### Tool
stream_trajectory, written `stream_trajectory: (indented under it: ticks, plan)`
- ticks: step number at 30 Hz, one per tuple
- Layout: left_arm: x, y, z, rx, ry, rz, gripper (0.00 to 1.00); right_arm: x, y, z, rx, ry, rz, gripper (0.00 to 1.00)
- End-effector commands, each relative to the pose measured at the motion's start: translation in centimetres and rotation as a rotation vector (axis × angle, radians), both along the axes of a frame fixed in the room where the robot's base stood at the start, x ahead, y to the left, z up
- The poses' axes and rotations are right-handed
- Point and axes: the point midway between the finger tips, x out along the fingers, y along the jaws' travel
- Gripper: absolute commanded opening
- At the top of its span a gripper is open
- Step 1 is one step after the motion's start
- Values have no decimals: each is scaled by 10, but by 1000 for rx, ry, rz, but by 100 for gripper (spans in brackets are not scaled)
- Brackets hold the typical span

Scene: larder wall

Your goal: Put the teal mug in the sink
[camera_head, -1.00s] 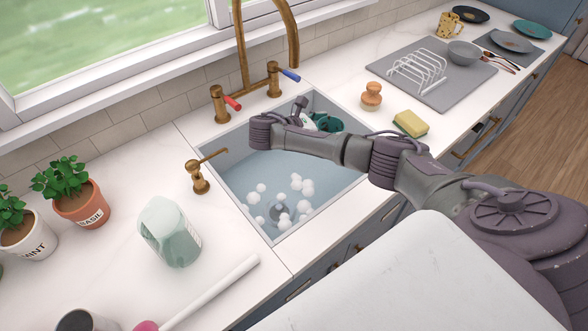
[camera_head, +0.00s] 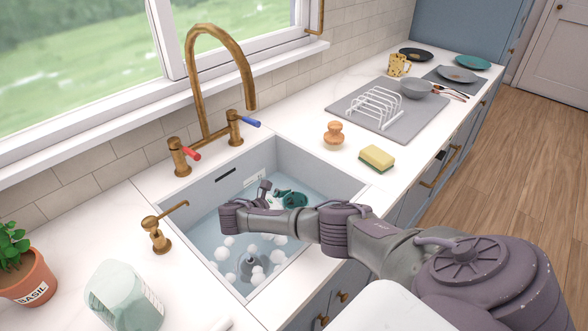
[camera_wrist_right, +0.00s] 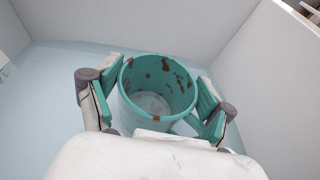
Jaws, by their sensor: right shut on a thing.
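The teal mug (camera_wrist_right: 155,85) has brown stains inside and shows upright between the two fingers of my right gripper (camera_wrist_right: 155,100) in the right wrist view. The fingers are shut on its sides. In the head view the mug (camera_head: 294,199) is a small dark teal shape inside the sink, partly hidden by my right gripper (camera_head: 272,194). The sink (camera_head: 262,152) is a grey basin with pale blue water and white suds. I cannot tell whether the mug touches the sink floor. My left gripper is not in view.
A brass tap (camera_head: 205,95) arches behind the sink. A soap dispenser (camera_head: 158,235), a clear green-tinted container (camera_head: 125,297) and a basil pot (camera_head: 27,280) stand left. A brush (camera_head: 333,133), sponge (camera_head: 377,157) and white rack (camera_head: 375,105) on a grey mat lie right.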

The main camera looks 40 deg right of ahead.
Motion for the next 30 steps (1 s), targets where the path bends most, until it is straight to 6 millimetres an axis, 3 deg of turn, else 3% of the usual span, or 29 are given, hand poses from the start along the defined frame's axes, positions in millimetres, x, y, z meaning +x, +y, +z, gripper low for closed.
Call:
stream_trajectory:
  ticks: [11, 12, 15, 26, 30]
  plan:
    - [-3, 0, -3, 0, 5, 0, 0, 0, 0, -6, -1, -2, -1, 32]
    - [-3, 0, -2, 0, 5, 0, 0, 0, 0, -6, 0, -1, 0, 86]
    - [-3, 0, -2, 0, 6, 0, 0, 0, 0, -6, 0, -1, 0, 100]
    - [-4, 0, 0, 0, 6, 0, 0, 0, 0, -3, 0, -1, 1, 100]
    - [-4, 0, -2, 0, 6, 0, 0, 2, 16, 1, 2, -2, 3, 100]
